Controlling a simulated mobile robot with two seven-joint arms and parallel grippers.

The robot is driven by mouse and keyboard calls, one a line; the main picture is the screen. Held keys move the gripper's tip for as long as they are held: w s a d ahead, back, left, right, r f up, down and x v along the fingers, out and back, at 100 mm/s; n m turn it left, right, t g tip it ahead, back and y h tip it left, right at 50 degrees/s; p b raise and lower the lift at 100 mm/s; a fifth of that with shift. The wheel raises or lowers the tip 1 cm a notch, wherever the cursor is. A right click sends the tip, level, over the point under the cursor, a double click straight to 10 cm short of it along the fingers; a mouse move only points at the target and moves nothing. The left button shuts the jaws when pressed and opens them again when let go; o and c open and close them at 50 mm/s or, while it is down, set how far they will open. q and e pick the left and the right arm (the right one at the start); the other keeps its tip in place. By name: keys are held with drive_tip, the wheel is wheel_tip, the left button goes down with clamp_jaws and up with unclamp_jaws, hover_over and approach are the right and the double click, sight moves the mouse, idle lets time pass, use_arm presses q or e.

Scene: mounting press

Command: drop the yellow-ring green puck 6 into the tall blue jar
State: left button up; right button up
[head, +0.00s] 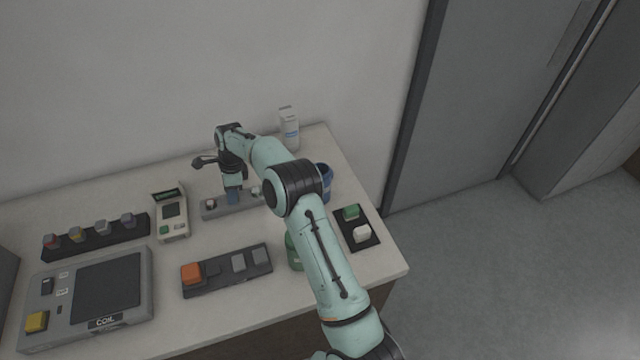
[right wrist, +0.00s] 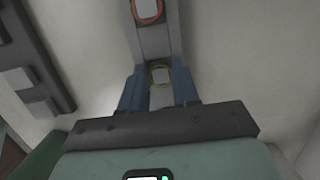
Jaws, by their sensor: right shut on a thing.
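My right gripper (head: 232,197) reaches down over the grey rack (head: 222,212) at the back of the table. In the right wrist view its blue fingers (right wrist: 159,88) are shut on the yellow-ring puck (right wrist: 160,75), whose pale top shows inside the ring. The puck is hidden by the gripper in the head view. I cannot tell whether it sits in the rack or just above it. The tall blue jar (head: 327,178) stands to the right of the rack, partly hidden behind my right arm. My left gripper is not in view.
A red-ring puck (right wrist: 148,10) sits on the rack. A white bottle (head: 288,128) stands at the back. A green jar (head: 292,252) is partly behind my arm. A black pad (head: 357,240) with green and white blocks lies right. Button panels and a dark rack (head: 95,240) fill the left.

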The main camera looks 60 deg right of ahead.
drive_tip(key=shift+r, duration=0.15)
drive_tip(key=shift+w+r+p, duration=0.1)
drive_tip(key=shift+r+p, duration=0.35)
drive_tip(key=shift+r, duration=1.75)
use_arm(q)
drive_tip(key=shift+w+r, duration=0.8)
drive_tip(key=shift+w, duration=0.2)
use_arm(e)
drive_tip(key=shift+r, duration=1.2)
